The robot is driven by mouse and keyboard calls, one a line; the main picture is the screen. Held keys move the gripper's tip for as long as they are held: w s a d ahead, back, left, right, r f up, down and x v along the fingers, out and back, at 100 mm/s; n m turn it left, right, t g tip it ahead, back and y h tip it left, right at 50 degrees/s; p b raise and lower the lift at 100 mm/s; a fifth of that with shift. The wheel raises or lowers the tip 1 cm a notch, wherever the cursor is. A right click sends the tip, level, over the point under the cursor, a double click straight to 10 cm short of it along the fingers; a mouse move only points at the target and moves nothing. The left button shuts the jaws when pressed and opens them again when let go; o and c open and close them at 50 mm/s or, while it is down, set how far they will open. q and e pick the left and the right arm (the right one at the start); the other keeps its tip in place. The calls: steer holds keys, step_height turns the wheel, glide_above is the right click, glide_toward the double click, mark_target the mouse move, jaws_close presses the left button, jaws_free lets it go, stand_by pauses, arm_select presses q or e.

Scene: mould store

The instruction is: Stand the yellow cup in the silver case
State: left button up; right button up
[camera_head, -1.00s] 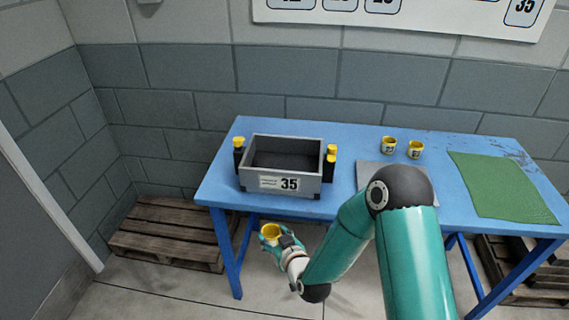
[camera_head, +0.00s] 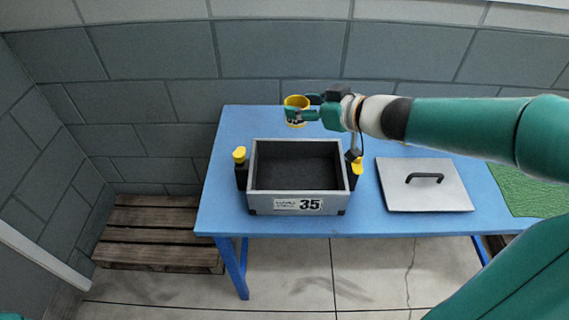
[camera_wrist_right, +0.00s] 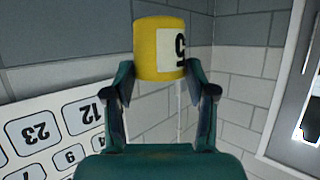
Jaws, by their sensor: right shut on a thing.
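The yellow cup (camera_head: 296,104) is held by my right gripper (camera_head: 312,108), above the silver case and toward its far side. In the right wrist view the cup (camera_wrist_right: 160,50), with a white label and a dark digit, sits between the two fingers of the gripper (camera_wrist_right: 162,82). The silver case (camera_head: 262,203) stands open on the blue table, with a dark, empty-looking inside and a label reading 35. Its lid-like grey plate (camera_head: 430,195) with a black handle lies to the right. My left gripper is not in view.
Black latches with yellow tops stand at the case's left (camera_head: 240,165) and right (camera_head: 356,170) sides. A green mat (camera_head: 530,188) lies at the right of the blue table (camera_head: 225,140). A wooden pallet (camera_head: 150,232) is on the floor at left. A wall is behind.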

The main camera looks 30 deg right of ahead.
steer(key=f+b, duration=0.3)
steer(key=f, duration=0.3)
steer(key=f+b, duration=0.4)
steer(key=f, duration=0.3)
steer(key=f+b, duration=0.4)
steer(key=f, duration=0.2)
steer(key=shift+d+f, duration=0.2)
steer(key=shift+d, duration=0.1)
steer(key=shift+s+r, duration=0.1)
steer(key=shift+f+b, duration=0.6)
steer(key=shift+f, duration=0.05)
steer(key=o, duration=1.2)
steer(key=shift+c, duration=0.2)
